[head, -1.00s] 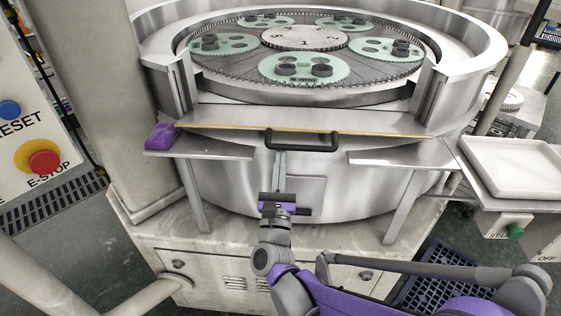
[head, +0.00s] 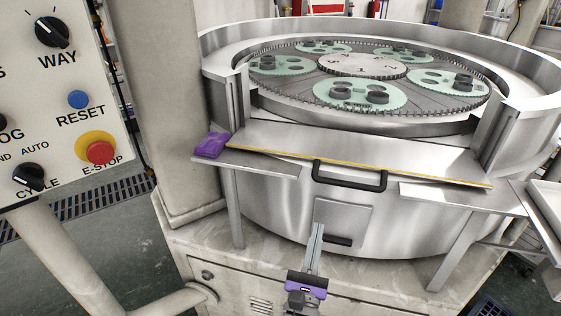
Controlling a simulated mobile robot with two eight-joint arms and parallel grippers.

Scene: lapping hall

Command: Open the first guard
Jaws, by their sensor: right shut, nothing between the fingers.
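The guard (head: 350,150) is a pale metal panel with a yellow front edge, spanning the gap between two upright posts of the round lapping machine. A black bar handle (head: 350,186) is on the front, just below that edge. My right gripper (head: 318,228) is shut and empty, its thin grey fingers pointing up in front of a small square plate (head: 345,215) on the machine's front. The fingertips are below the handle's left end and apart from it. The plate is partly hidden by the fingers. My left gripper is not in view.
Green carrier discs (head: 362,95) lie on the toothed plate behind the guard. Metal ledges flank the handle; a purple cloth-like item (head: 212,146) lies on the left one (head: 250,162). A control panel with a red E-stop (head: 101,152) stands at left. A white tray (head: 546,205) is at right.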

